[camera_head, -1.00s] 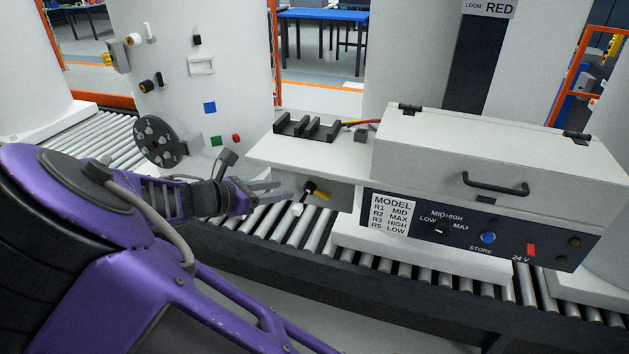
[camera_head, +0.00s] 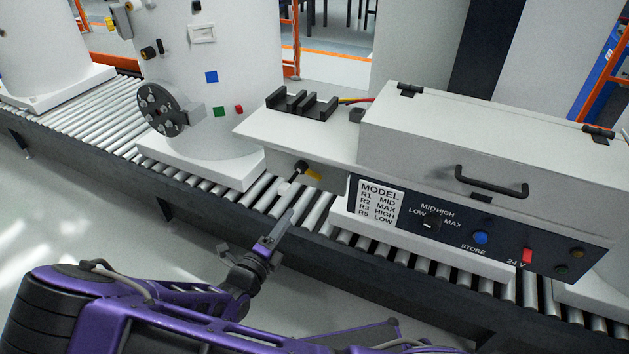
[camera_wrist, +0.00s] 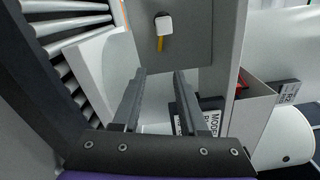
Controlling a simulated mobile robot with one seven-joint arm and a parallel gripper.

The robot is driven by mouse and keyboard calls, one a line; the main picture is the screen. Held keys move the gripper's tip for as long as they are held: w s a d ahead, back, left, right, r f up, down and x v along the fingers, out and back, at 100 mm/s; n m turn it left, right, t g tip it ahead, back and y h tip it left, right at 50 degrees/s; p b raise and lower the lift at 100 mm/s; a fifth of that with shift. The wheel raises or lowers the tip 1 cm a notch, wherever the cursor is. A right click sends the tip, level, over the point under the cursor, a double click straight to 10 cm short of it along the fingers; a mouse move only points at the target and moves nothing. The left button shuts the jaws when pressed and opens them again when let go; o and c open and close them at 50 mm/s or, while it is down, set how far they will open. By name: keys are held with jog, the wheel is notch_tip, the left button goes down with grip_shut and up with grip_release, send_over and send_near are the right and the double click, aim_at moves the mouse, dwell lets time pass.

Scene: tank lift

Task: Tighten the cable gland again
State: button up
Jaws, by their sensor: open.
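The roller conveyor (camera_head: 85,108) runs under the box and the white tank (camera_head: 225,75). The tank carries a dark round flange (camera_head: 160,107). Black clips (camera_head: 300,104) stand on the box's shelf. The box front has a knob, buttons and a label (camera_head: 379,204).

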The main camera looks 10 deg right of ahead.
aim_at(316, 179)
jog(key=x, duration=1.6)
jog(key=shift+w+d, duration=0.1)
jog(key=shift+w, duration=0.05)
grip_shut()
